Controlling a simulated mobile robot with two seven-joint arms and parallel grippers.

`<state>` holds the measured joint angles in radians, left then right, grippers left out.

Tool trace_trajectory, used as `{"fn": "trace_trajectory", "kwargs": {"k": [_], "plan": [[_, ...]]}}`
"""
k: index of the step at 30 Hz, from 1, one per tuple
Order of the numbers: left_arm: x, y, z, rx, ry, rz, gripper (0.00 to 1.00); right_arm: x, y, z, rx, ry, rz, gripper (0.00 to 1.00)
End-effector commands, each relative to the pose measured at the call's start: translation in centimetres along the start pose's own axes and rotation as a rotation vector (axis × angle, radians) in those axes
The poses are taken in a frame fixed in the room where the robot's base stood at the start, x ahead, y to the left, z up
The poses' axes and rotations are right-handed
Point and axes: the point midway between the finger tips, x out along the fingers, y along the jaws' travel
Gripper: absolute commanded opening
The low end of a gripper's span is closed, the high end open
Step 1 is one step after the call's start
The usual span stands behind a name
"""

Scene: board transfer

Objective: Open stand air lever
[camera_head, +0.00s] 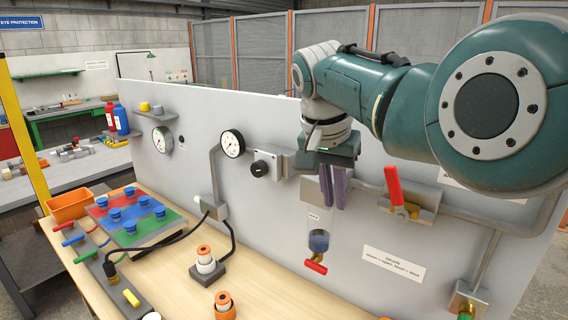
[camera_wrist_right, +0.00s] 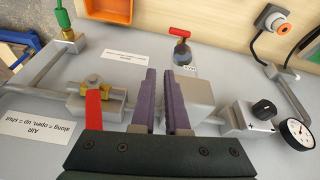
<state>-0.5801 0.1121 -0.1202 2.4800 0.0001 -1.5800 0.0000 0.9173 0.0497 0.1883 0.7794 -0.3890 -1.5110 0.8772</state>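The air lever is a red handle (camera_head: 393,187) on a brass valve in the pipe on the grey panel. The handle points up, across the pipe. In the right wrist view the red handle (camera_wrist_right: 93,118) is left of my fingers, beside a label reading "AIR along = open, up = shut". My right gripper (camera_head: 333,208) hangs in front of the panel, left of the lever and apart from it. Its purple fingers (camera_wrist_right: 160,74) point down with a narrow empty gap between them. My left gripper is not in view.
A bowl with a red drain handle (camera_head: 316,267) is below my right gripper. A black knob (camera_head: 260,168) and a gauge (camera_head: 232,143) are to its left. The bench (camera_head: 180,285) holds a coloured board (camera_head: 131,214), an orange bin (camera_head: 69,206) and orange-topped parts. The panel between gripper and lever looks clear.

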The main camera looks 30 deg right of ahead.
Motion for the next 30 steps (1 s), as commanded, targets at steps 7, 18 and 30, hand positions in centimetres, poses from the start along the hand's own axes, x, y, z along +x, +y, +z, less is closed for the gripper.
{"fn": "trace_trajectory", "kwargs": {"k": [7, 18, 30], "plan": [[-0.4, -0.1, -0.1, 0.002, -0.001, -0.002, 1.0, 6.0, 0.2, 6.3, 0.209, -0.021, -0.406, 0.0], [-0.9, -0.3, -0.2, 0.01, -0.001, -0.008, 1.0, 0.7, 13.8, 5.3, 0.625, 0.248, -0.828, 0.0], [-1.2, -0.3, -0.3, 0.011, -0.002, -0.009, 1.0, -8.2, 21.4, 2.8, 0.735, 0.469, -1.002, 0.0]]}}
